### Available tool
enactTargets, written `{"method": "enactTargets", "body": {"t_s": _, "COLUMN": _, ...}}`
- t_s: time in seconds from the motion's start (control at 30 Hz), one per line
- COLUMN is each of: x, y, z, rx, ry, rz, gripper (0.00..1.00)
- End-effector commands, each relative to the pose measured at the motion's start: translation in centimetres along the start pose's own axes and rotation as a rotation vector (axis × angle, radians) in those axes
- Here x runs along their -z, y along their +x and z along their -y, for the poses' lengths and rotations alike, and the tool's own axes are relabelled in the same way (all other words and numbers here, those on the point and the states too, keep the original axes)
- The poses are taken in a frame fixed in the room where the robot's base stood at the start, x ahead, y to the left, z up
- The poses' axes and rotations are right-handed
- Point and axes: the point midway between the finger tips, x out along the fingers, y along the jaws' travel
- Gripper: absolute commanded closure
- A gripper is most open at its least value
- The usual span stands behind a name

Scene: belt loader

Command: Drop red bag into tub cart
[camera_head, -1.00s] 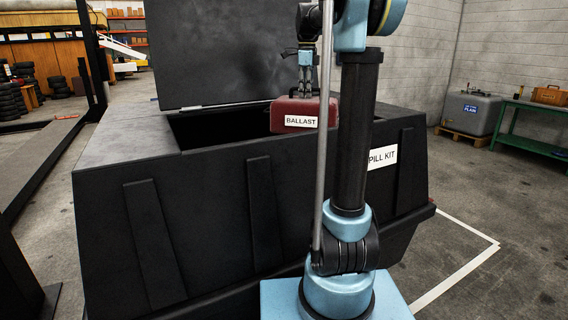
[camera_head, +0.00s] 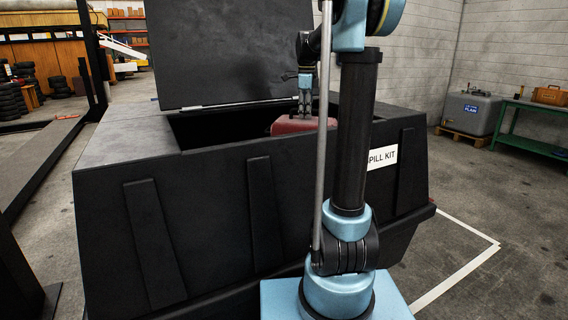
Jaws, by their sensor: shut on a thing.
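The tub cart (camera_head: 215,210) is a large black bin in front of me. Its lid (camera_head: 230,55) stands raised at the back and its opening faces up. The red bag (camera_head: 292,126) is inside the opening, with only its upper part showing above the front rim. The rim hides its lower part and its label. My gripper (camera_head: 305,113) is above the bag, shut on its top. My arm's dark column and a grey rod partly cover the bag's right side.
A white "SPILL KIT" label (camera_head: 382,157) is on the bin's front. A green table (camera_head: 535,125) and a grey tank (camera_head: 470,112) on a pallet stand at the right by the wall. Tyres (camera_head: 12,100) are stacked at the far left. The floor at right is clear.

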Motion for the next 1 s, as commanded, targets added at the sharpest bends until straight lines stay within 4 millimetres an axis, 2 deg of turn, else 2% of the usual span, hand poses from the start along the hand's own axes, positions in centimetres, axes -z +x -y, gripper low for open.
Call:
{"method": "enactTargets", "body": {"t_s": 0.4, "x": -0.02, "y": 0.22, "z": -0.01, "rx": 0.000, "ry": 0.000, "rz": 0.000, "gripper": 1.00}}
{"method": "enactTargets", "body": {"t_s": 0.43, "x": -0.02, "y": 0.22, "z": -0.01, "rx": 0.000, "ry": 0.000, "rz": 0.000, "gripper": 0.85}}
{"method": "enactTargets", "body": {"t_s": 0.5, "x": -0.02, "y": 0.22, "z": -0.01, "rx": 0.000, "ry": 0.000, "rz": 0.000, "gripper": 0.69}}
{"method": "enactTargets", "body": {"t_s": 0.53, "x": -0.02, "y": 0.22, "z": -0.01, "rx": 0.000, "ry": 0.000, "rz": 0.000, "gripper": 0.65}}
{"method": "enactTargets", "body": {"t_s": 0.87, "x": -0.03, "y": 0.25, "z": 0.04, "rx": 0.000, "ry": 0.000, "rz": 0.000, "gripper": 0.65}}
{"method": "enactTargets", "body": {"t_s": 1.0, "x": -0.03, "y": -0.63, "z": 0.03, "rx": 0.000, "ry": 0.000, "rz": 0.000, "gripper": 0.65}}
